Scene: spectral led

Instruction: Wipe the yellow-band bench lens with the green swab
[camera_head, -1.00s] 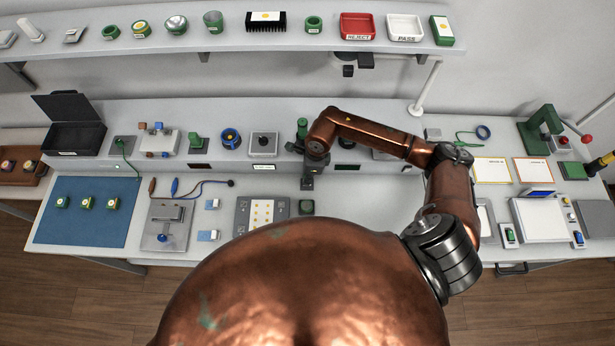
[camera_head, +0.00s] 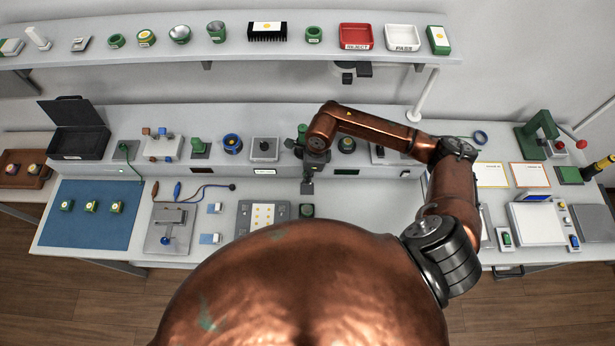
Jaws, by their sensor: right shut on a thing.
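My right gripper (camera_head: 307,188) hangs down in front of the raised ledge, above the bench just behind a small dark green block. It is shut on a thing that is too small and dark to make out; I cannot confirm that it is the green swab. A green upright piece (camera_head: 302,130) shows just behind my right wrist, partly hidden. A round dark green-rimmed piece (camera_head: 346,143) stands on the ledge right of the wrist. My left gripper is not in view.
The ledge also carries a blue ring piece (camera_head: 232,143) and a green-topped stand (camera_head: 198,146). A grey plate with yellow dots (camera_head: 245,215) lies left of the gripper. A blue mat (camera_head: 75,232) with green pieces is far left. Bare bench shows right of the gripper.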

